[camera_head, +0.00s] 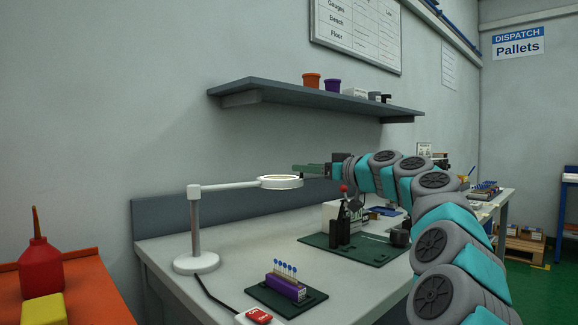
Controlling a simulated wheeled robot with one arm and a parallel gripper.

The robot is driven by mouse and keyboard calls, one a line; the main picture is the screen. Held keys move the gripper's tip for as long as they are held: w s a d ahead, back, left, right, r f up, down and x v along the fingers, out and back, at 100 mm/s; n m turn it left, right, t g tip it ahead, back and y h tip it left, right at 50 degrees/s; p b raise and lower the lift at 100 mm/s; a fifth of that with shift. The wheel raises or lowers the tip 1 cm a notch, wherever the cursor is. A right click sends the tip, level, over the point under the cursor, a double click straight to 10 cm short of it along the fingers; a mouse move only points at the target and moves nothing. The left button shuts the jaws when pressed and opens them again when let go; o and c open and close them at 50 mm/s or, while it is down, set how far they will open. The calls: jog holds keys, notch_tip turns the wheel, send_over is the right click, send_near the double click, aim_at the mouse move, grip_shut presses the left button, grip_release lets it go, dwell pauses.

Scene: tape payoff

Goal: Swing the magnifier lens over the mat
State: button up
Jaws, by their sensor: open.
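The magnifier stands on the bench with a round white base (196,262), an upright post and a white arm reaching right. Its ring-shaped lens (281,182) is at the arm's end, held level above the bench. A small dark mat (262,294) lies at the bench's front, carrying a purple rack of blue-topped pins (286,287). A larger green mat (376,255) lies further right with dark tools on it.
A wall shelf (300,97) with small pots hangs above the bench. A red bottle (40,268) and a yellow block (44,309) stand on an orange surface at left. A white box with a red top (256,316) sits at the front edge. My arm covers the bench's right side.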

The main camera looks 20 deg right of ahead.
aim_at(293, 177)
jog(key=shift+p+x, duration=0.6)
jog(key=shift+x, duration=2.25)
jog(key=shift+a, duration=0.1)
grip_shut()
